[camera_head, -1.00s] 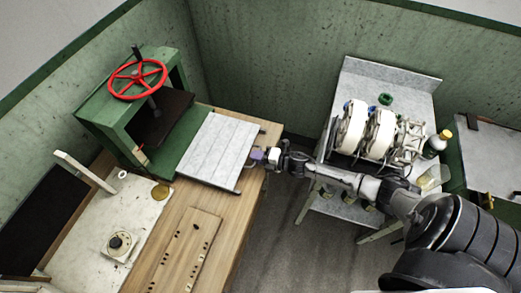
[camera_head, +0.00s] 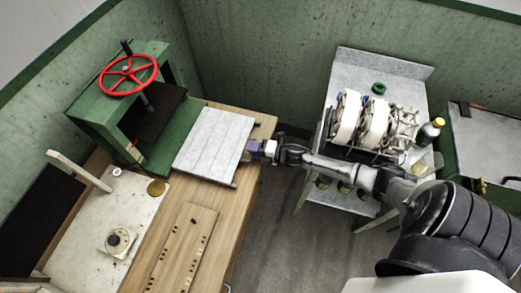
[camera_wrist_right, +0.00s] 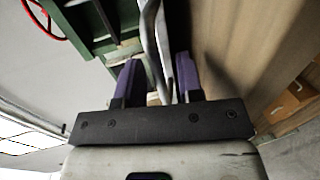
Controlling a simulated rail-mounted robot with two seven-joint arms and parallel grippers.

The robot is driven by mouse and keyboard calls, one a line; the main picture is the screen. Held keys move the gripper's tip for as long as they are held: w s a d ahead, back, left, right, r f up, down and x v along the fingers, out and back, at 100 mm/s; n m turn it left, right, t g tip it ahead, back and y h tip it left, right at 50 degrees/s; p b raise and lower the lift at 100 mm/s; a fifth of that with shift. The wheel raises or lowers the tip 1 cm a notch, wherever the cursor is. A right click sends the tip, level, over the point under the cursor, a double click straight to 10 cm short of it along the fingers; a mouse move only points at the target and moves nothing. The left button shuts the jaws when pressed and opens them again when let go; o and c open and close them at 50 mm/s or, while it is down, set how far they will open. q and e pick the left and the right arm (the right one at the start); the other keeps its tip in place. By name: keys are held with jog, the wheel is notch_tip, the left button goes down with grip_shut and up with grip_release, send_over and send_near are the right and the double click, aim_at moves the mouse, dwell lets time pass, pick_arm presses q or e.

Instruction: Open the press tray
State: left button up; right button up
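The press tray (camera_head: 214,146) is a pale grey slab lying flat in front of the green press (camera_head: 150,100), over the wooden table. My right gripper (camera_head: 254,150) is at the tray's right edge, where its handle is. In the right wrist view, the two purple fingers of my right gripper (camera_wrist_right: 158,78) stand apart on either side of the metal handle (camera_wrist_right: 150,35). The handle runs between them, and the fingers look open around it. Contact with the handle is not clear. My left gripper is not in view.
A red handwheel (camera_head: 128,75) tops the press. A wooden board with holes (camera_head: 184,250) and a white panel with a dial (camera_head: 118,240) are at the lower left. A metal stand with white reels (camera_head: 372,122) is at the right. Floor (camera_head: 285,225) shows between table and stand.

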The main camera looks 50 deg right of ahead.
jog(key=v, duration=1.3)
jog(key=shift+s, duration=0.3)
jog(key=s+a+r+m+g+h, duration=0.25)
jog(key=s+a+m+g, duration=0.35)
jog(key=a+m, duration=0.4)
jog(key=s+a+r+m+g+h, duration=0.25)
jog(key=s+a+m+g, duration=0.25)
jog(key=s+a+m, duration=0.45)
notch_tip(320, 180, up, 22)
jog(key=a+p, duration=0.1)
jog(key=p, duration=2.2)
jog(key=shift+w+m+h, duration=0.3)
jog(key=shift+w+m, duration=0.15)
jog(key=shift+w, duration=0.05)
